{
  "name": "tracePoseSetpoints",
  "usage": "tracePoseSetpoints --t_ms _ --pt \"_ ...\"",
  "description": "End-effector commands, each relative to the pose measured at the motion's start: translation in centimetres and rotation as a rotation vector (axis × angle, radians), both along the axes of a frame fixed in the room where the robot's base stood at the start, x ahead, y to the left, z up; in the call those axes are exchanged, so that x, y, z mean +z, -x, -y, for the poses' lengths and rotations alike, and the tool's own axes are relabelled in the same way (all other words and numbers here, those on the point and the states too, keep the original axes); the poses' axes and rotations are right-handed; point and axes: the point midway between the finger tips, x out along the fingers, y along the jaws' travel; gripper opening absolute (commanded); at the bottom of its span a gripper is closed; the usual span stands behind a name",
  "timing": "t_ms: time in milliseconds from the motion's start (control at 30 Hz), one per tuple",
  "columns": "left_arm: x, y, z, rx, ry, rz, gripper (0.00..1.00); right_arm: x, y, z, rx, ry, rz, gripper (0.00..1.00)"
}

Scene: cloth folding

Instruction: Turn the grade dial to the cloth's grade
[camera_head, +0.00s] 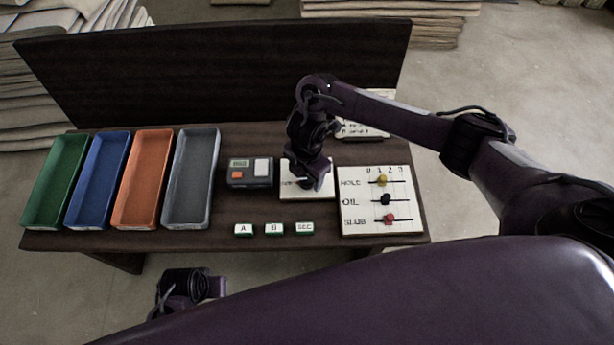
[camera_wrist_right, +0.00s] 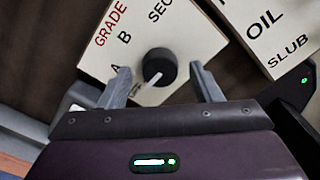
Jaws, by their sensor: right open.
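The grade dial is a black round knob (camera_wrist_right: 158,64) with a white pointer, on a cream plate (camera_wrist_right: 187,42) marked GRADE in red with A, B and SEC. The pointer aims down-left in the right wrist view, below the A mark. My right gripper (camera_wrist_right: 160,69) is open, with one finger on each side of the knob; contact is not clear. In the head view my right gripper (camera_head: 308,182) is over the cream plate (camera_head: 289,191) and hides the knob. My left gripper (camera_head: 213,286) is low in front of the table; its jaws are unclear. I see no cloth on the table.
Right of the plate is a HOLE, OIL, SLUB slider board (camera_head: 410,208). A grey device (camera_head: 249,173) is left. Green-edged A (camera_head: 244,230), B (camera_head: 274,229) and SEC (camera_head: 305,229) blocks lie in front. Several trays stand left, the grey one (camera_head: 207,190) nearest.

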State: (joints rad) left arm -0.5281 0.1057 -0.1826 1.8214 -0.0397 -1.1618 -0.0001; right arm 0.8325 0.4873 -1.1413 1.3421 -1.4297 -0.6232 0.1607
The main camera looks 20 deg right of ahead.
Motion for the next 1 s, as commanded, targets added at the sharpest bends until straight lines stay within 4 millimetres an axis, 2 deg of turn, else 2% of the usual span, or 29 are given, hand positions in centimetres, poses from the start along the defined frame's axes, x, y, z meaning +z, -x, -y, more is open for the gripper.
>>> tracePoseSetpoints --t_ms 400,733,1000 --pt "0.76 0.04 0.1 -0.004 0.0 -0.004 0.41 -0.49 -0.02 0.02 0.001 0.001 0.0 0.58" --pt "0.75 0.04 0.1 -0.003 0.0 -0.004 0.41 -0.49 -0.01 0.03 0.0 0.001 0.0 0.15" --pt "0.42 -0.08 0.06 -0.001 0.001 0.005 0.41 -0.37 0.0 0.04 -0.018 0.001 0.0 0.14"
